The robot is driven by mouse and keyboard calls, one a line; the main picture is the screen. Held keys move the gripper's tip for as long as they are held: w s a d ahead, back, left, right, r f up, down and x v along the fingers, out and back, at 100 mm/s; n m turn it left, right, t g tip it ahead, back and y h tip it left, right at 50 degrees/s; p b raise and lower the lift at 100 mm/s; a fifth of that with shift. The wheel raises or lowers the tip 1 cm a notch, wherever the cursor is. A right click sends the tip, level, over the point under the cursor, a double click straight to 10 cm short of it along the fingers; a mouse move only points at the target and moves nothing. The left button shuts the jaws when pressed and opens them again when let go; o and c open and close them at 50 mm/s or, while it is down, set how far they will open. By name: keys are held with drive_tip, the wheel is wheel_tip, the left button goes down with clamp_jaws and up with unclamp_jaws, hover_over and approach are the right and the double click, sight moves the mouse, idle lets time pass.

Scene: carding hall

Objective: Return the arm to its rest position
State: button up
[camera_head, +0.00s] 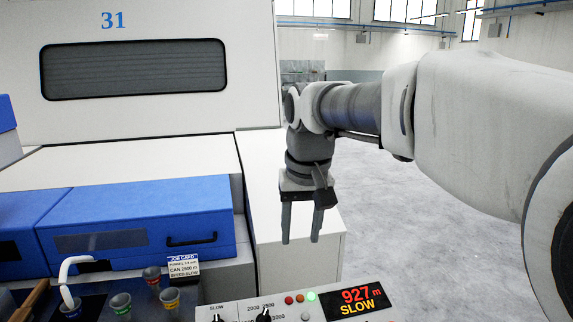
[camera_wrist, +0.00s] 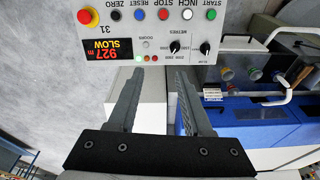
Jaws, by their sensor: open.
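My gripper (camera_head: 301,240) hangs from my outstretched arm, fingers pointing down, in front of the white side cabinet of machine 31. Its two fingers are apart with nothing between them. In the wrist view my gripper (camera_wrist: 152,85) is also open and empty, its fingers reaching toward the control panel. The control panel (camera_head: 220,314) lies below the gripper in the head view, and the gripper is apart from it. Its display (camera_head: 357,301) reads 927 m SLOW, and a green lamp beside it is lit. The wrist view shows the panel (camera_wrist: 120,15) upside down.
The white machine (camera_head: 130,20) with blue covers (camera_head: 140,222) fills the left. Coloured funnels (camera_head: 121,303), a curved white tube (camera_head: 72,264) and a job card (camera_head: 184,266) stand in front of it. Open grey floor (camera_head: 390,215) lies behind and below my arm.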

drive_tip(key=s+d+f+t, duration=0.1)
drive_tip(key=s+d+f, duration=0.2)
drive_tip(key=s, duration=0.6)
drive_tip(key=s+d+f+m+t, duration=0.1)
drive_tip(key=s+d+f+t, duration=0.1)
drive_tip(key=s+d, duration=0.6)
drive_tip(key=shift+s+d+f+m, duration=0.3)
drive_tip(key=shift+s+f, duration=0.2)
drive_tip(key=shift+s, duration=0.35)
drive_tip(key=shift+a, duration=0.15)
